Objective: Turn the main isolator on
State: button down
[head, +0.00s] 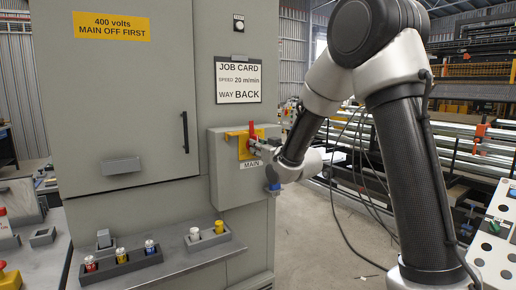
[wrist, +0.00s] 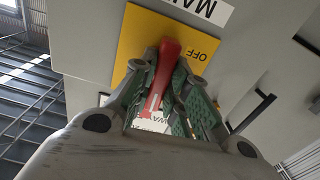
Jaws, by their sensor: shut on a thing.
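The main isolator has a red handle (head: 252,130) on a yellow plate (head: 233,134), on the side box of the grey cabinet. A "MAIN" label is below it. In the head view the handle looks about upright. My gripper (head: 262,147) reaches it from the right. In the wrist view the picture is turned over, and my gripper (wrist: 160,95) is shut on the red handle (wrist: 166,65), with a finger on either side. The word "OFF" shows on the yellow plate (wrist: 135,38) beside the handle. Part of the plate is hidden behind the fingers.
The grey cabinet (head: 120,90) has a "400 volts MAIN OFF FIRST" sign and a job card (head: 238,79) reading "WAY BACK". Trays with coloured cylinders (head: 122,257) lie on the ledge below. A control panel (head: 495,240) is at right. Open floor lies between.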

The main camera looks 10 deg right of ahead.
jog(key=shift+f+m, duration=0.1)
jog(key=shift+m, duration=0.3)
jog(key=c, duration=1.4)
grip_release()
jog(key=shift+s, duration=0.1)
jog(key=v, duration=0.7)
jog(key=shift+s, duration=0.15)
